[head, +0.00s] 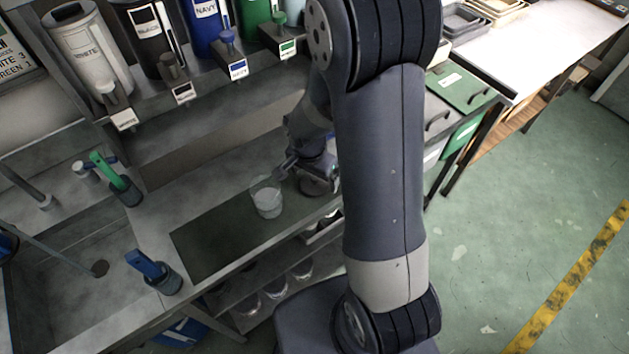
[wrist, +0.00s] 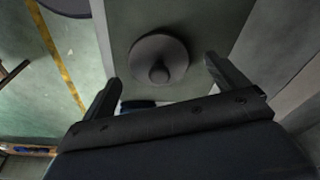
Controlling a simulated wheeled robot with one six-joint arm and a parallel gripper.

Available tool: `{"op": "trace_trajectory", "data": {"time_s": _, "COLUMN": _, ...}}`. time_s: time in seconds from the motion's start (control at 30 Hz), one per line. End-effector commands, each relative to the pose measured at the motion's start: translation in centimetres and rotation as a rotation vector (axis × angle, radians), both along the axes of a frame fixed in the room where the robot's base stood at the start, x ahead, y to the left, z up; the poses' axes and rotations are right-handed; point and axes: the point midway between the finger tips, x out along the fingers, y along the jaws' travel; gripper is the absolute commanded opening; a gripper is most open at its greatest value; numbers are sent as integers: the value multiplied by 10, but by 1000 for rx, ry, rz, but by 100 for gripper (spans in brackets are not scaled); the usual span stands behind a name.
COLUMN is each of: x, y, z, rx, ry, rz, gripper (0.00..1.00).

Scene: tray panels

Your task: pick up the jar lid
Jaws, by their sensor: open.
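The jar lid (wrist: 172,48) is a dark grey disc with a round knob, lying knob up on a grey surface in the wrist view. My gripper (wrist: 162,72) is open and empty, with one finger to each side of the lid's near part; the lid appears beyond the fingertips, not touched. In the head view my gripper (head: 290,166) is low over the bench, partly hidden by my arm. A dark round shape just right of it looks like the lid (head: 318,187), partly covered. A clear jar (head: 267,202) with pale contents stands to its left.
The jar stands on a dark mat (head: 215,238) on the bench. Paint containers, such as the white one (head: 88,50), stand along the back shelf. The bench ends close to the lid, with floor beyond.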

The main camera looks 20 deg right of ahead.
Motion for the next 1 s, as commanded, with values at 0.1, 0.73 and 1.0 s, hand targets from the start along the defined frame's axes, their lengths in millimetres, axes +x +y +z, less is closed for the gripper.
{"op": "trace_trajectory", "data": {"time_s": 0.1, "x": 1, "y": -1, "z": -10, "rx": 0, "ry": 1, "rz": -1, "gripper": 93}}
{"op": "trace_trajectory", "data": {"time_s": 0.73, "x": 1, "y": -2, "z": -14, "rx": 1, "ry": -1, "rz": 0, "gripper": 69}}
{"op": "trace_trajectory", "data": {"time_s": 1.0, "x": 1, "y": -2, "z": -14, "rx": 1, "ry": -1, "rz": 0, "gripper": 47}}
